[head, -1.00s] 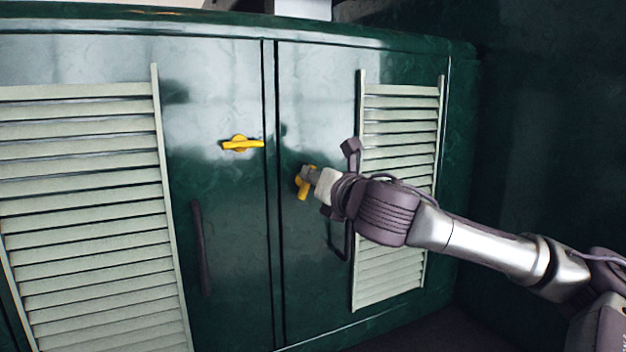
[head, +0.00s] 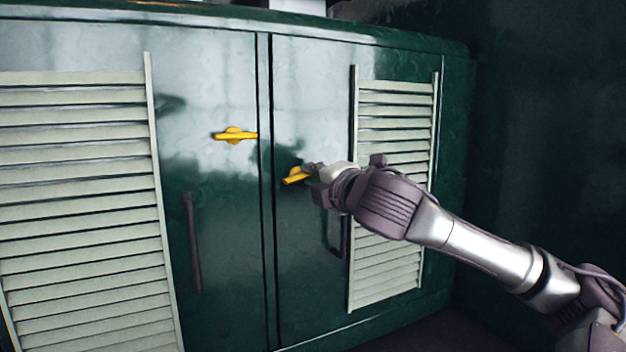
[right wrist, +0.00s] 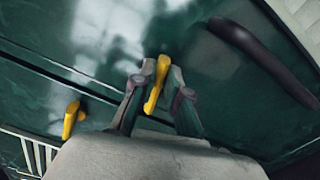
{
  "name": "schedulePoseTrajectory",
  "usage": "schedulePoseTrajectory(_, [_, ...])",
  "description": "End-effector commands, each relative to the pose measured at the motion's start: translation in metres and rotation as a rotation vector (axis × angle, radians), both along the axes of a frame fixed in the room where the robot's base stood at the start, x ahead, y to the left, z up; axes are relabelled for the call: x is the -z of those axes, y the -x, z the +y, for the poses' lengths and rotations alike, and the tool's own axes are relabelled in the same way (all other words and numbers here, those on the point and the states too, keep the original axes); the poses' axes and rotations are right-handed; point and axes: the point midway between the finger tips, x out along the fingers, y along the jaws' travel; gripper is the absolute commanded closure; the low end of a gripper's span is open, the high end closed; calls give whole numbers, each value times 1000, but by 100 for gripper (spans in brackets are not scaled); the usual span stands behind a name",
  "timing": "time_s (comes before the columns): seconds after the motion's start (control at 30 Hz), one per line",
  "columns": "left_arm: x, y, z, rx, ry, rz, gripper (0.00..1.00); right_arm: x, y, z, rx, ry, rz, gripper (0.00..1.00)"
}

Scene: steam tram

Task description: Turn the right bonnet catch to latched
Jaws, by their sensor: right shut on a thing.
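The right bonnet catch (head: 295,176) is a yellow handle on the right green door (head: 300,100). It sits tilted, nearly level, its left end slightly lower. My right gripper (head: 310,171) is shut on it; the gripper covers its right end in the head view. In the right wrist view the catch (right wrist: 157,84) lies between the two fingers of my right gripper (right wrist: 157,88). The left bonnet catch (head: 235,135) lies level on the left door (head: 205,80), its end near the seam. It also shows in the right wrist view (right wrist: 71,119). My left gripper is not in view.
A dark upright handle (head: 193,243) is on the left door. Another dark handle (head: 333,240) is on the right door, partly behind my arm. Pale louvred panels (head: 85,200) flank both doors. The space right of the bonnet is dark.

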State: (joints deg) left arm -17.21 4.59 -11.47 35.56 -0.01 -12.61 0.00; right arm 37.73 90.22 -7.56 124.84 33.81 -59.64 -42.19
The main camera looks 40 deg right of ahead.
Motion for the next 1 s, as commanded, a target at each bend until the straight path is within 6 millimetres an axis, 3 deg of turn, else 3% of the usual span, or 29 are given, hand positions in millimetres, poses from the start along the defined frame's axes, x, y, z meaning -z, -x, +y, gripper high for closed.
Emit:
schedulePoseTrajectory(0.4, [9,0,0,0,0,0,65,3,0,-1,2,-208,-68,100])
schedulePoseTrajectory(1.0, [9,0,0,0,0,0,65,4,0,-1,2,-247,-79,100])
